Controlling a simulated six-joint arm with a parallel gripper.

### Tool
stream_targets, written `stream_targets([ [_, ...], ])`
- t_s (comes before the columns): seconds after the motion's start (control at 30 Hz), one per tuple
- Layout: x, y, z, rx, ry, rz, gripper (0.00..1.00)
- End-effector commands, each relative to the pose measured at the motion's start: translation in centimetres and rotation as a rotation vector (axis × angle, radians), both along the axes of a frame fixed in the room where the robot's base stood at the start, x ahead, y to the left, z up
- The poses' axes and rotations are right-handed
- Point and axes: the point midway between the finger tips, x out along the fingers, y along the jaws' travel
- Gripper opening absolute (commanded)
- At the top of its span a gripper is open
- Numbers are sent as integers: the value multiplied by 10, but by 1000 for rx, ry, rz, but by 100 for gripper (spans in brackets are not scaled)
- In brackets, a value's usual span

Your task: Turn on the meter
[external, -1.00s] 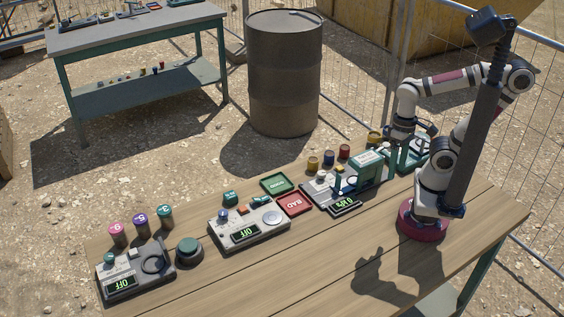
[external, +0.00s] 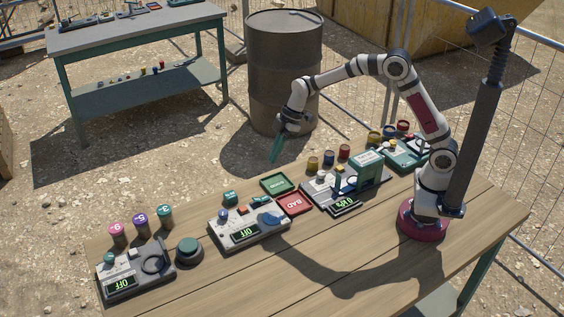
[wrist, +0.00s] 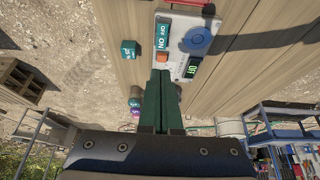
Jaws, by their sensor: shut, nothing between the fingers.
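Two devices read OFF in the external view: a grey-white one in the middle of the bench (external: 250,233) and a dark one at the left end (external: 135,275). I cannot tell which the task calls the meter. The middle one shows in the wrist view (wrist: 187,48) with an ON/OFF label, an orange square control (wrist: 162,57), a round blue-grey pad and a small green display. My gripper (external: 273,161) is shut and empty, above and behind the middle device. In the wrist view its green fingers (wrist: 160,72) overlap the device's edge beside the orange control.
A teal block (external: 230,198) stands behind the middle device. GOOD (external: 277,184) and BAD (external: 294,203) trays lie to its right, then a device with a teal bridge (external: 367,165). A dark teal-topped knob (external: 189,250) and coloured cylinders (external: 140,222) stand left. The front bench strip is clear.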

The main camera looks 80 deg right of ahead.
Motion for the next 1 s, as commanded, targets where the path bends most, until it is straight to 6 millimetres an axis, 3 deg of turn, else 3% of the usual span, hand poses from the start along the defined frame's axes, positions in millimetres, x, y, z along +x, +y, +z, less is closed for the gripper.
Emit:
stream_targets([
  [0.27, 1, 2, -5, 0, 2, 0, 0],
  [0.8, 34, 36, -103, 0, 5, 0, 0],
  [1.0, 41, 43, -122, 0, 3, -1, 0],
])
